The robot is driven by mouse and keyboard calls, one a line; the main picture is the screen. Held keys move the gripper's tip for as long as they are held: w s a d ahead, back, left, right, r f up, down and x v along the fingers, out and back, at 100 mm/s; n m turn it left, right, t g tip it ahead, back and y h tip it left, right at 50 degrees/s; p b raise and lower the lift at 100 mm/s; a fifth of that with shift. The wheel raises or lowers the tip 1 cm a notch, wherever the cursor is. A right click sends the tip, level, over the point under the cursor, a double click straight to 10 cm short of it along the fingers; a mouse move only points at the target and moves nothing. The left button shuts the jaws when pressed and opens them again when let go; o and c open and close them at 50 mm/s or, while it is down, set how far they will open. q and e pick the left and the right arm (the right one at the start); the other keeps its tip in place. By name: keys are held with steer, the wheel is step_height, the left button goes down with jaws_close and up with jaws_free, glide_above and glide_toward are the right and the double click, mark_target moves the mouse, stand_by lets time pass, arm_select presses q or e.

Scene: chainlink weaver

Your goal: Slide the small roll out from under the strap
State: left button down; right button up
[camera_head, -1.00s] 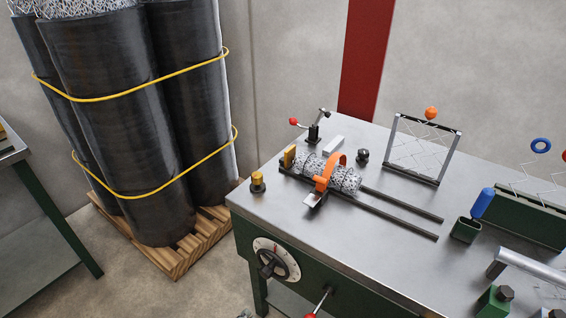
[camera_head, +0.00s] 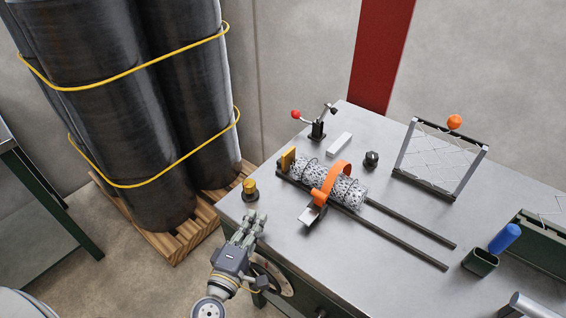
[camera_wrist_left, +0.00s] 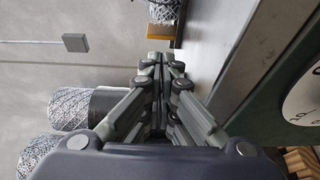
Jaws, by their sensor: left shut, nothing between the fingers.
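The small roll (camera_head: 347,190) of silvery wire mesh lies on two dark rails on the grey metal bench. An orange strap (camera_head: 334,181) arches over its middle, with a metal tab at the strap's near foot. A yellow block (camera_head: 288,159) stands at the roll's left end. My left gripper (camera_head: 250,218) is shut and empty at the bench's near left edge, apart from the roll and strap. In the left wrist view the closed fingers (camera_wrist_left: 160,60) point toward a partly seen mesh piece at the top. My right gripper is not in view.
The dark rails (camera_head: 410,235) run right from the roll. A yellow-topped knob (camera_head: 250,189) stands close beyond my left gripper. A red-knobbed lever (camera_head: 317,130), a light block (camera_head: 339,145) and a black knob (camera_head: 371,159) stand behind the roll. A green cup (camera_head: 480,262) stands at right.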

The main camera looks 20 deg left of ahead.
arm_select(q)
steer(key=p, duration=0.1)
glide_toward(292, 171)
steer(key=s+a, duration=0.3)
steer(key=shift+s+a+r, duration=0.2)
steer(key=shift+r, duration=0.05)
steer(key=w, duration=1.2)
steer(key=shift+d+f, duration=0.1)
steer(key=shift+f, duration=0.15)
steer(key=shift+w, duration=0.25)
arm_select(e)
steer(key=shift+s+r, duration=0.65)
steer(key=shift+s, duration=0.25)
arm_select(q)
steer(key=d, duration=0.1)
steer(key=s+d+p, duration=0.1)
steer(key=d, duration=0.1)
steer(key=shift+r, duration=0.1)
steer(key=shift+s+d, duration=0.15)
steer(key=shift+d, duration=0.15)
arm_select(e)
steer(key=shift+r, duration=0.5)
arm_select(q)
steer(key=shift+a, duration=0.1)
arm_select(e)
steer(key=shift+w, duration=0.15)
